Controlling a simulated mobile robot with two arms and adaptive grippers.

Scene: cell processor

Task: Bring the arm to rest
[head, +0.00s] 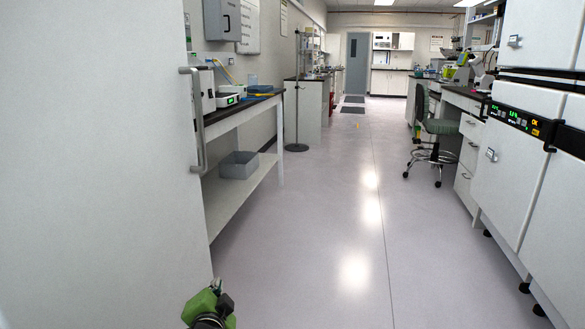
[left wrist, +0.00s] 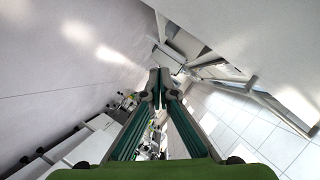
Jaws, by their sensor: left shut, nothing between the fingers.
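My left gripper (head: 209,304) shows at the bottom edge of the head view, green and black, low in front of the large white door at the left. Only part of it shows there. In the left wrist view its two green fingers (left wrist: 160,88) run up to dark tips that meet, with nothing between them. My right gripper is in neither view.
A white door with a grey handle (head: 197,118) fills the left. Beyond it is a bench with a grey bin (head: 239,165) on its lower shelf. The aisle floor (head: 325,215) is clear.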

